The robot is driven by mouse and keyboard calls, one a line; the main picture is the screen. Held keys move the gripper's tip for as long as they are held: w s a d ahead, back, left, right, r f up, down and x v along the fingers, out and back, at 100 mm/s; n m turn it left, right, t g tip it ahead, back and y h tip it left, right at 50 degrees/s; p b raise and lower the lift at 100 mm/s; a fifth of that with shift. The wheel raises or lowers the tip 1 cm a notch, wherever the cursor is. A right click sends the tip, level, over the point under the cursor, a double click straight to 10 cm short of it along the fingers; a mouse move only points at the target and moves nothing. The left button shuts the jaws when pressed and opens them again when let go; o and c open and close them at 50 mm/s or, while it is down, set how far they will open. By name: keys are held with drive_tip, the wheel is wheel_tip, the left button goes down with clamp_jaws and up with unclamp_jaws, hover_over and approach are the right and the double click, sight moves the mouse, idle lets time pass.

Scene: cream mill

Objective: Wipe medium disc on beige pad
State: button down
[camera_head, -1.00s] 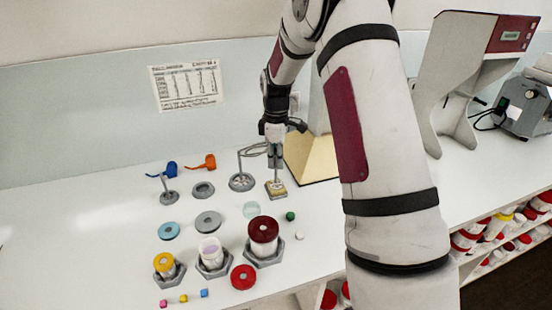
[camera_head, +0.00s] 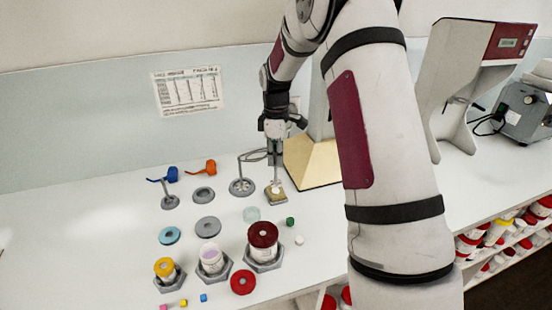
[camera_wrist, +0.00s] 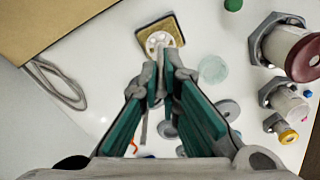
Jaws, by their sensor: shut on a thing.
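The medium disc is a pale disc with holes (camera_wrist: 157,43) on an upright stem. It shows over the beige pad (camera_wrist: 173,24), a small square with a dark edge. In the head view the disc (camera_head: 277,188) is over the middle of the pad (camera_head: 270,199). I cannot tell whether it touches the pad. My gripper (camera_head: 276,160) is shut on the stem from above. Its teal-lined fingers (camera_wrist: 160,85) cover part of the stem in the wrist view.
Another disc tool (camera_head: 241,187) with a tall rod stands just left of the pad. A tan-based machine (camera_head: 312,165) is close on the right. A clear disc (camera_head: 251,214) lies between.

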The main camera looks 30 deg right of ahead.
idle(0.3)
drive_tip(key=shift+r+p, duration=0.3)
drive_tip(key=shift+r, duration=1.2)
